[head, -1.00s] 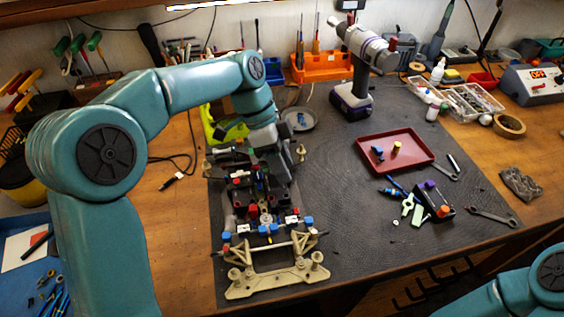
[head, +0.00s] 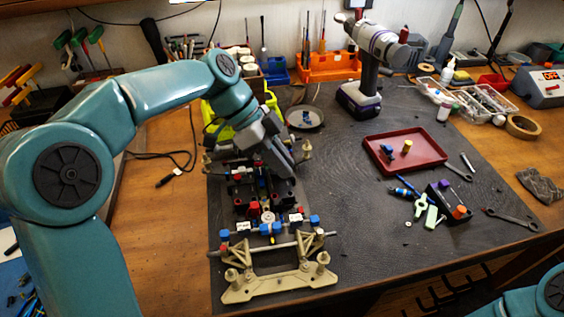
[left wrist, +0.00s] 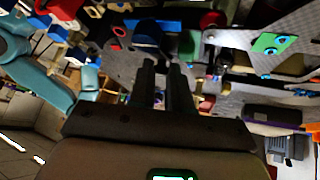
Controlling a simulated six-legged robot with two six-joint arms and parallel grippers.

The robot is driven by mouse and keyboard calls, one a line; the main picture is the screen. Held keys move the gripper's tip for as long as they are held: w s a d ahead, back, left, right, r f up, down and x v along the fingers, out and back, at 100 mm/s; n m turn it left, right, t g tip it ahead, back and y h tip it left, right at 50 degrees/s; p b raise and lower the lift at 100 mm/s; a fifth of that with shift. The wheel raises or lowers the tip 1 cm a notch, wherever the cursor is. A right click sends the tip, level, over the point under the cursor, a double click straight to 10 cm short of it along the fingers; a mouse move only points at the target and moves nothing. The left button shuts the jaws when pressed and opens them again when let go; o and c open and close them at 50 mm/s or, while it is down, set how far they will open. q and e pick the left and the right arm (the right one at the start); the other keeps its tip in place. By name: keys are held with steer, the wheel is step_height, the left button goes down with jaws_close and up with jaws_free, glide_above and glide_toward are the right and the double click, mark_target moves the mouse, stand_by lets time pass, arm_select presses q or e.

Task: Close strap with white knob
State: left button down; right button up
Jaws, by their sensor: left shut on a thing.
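The racecar chassis (head: 266,220) stands on the dark mat, with beige parts at its near end and red, blue and black parts along its middle. My left gripper (head: 290,170) reaches down over the chassis's far part. In the left wrist view, its two dark fingers (left wrist: 166,82) are close together, with their tips at dark parts of the car. It is shut on a small part there, mostly hidden between the fingers. I cannot make out the strap or its white knob clearly. My right gripper is out of view.
A red tray (head: 405,153) with small parts lies right of the car. A drill (head: 369,65) stands behind it, and a round dish (head: 304,118) lies at the back. Wrenches and small tools (head: 437,205) lie at the right. The mat between car and tray is clear.

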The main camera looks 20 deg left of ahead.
arm_select(q)
steer(key=c, duration=1.1)
jaws_free()
steer(key=shift+w+f, duration=0.1)
steer(key=p+v, duration=0.3)
steer(key=v, duration=1.3)
steer(key=shift+p, duration=0.4)
steer(key=shift+a, duration=0.1)
